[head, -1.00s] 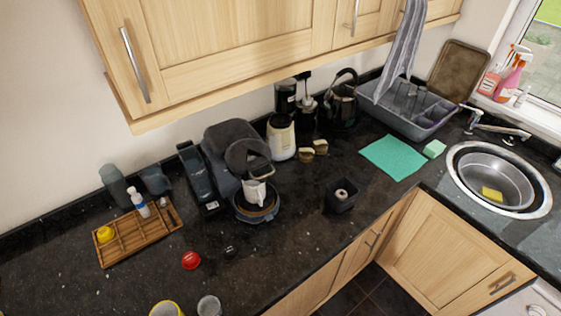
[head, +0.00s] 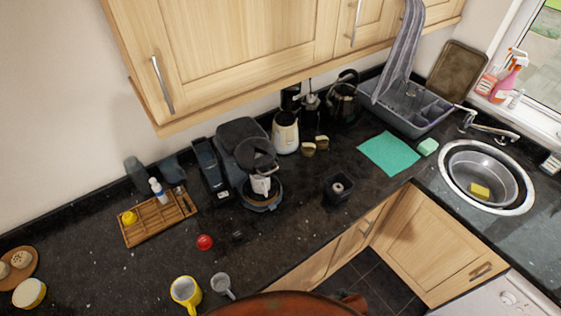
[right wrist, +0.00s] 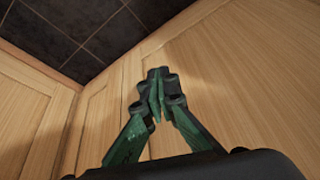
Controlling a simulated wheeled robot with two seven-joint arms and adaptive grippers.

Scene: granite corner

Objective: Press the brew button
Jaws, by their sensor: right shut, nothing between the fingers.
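The dark coffee machine (head: 240,137) stands on the counter in the head view, with a white cup (head: 261,184) on its round base. I cannot make out a brew button on it at this size. My right gripper (right wrist: 159,85) is shut and empty in the right wrist view. It has green fingers and points at pale wooden cabinet fronts, away from the machine. My left gripper is in neither view.
A red round object (head: 204,242), yellow mug (head: 186,291) and grey cup (head: 222,284) stand in front of the machine. Wooden cabinets (head: 240,50) hang above. Counter between them is partly clear.

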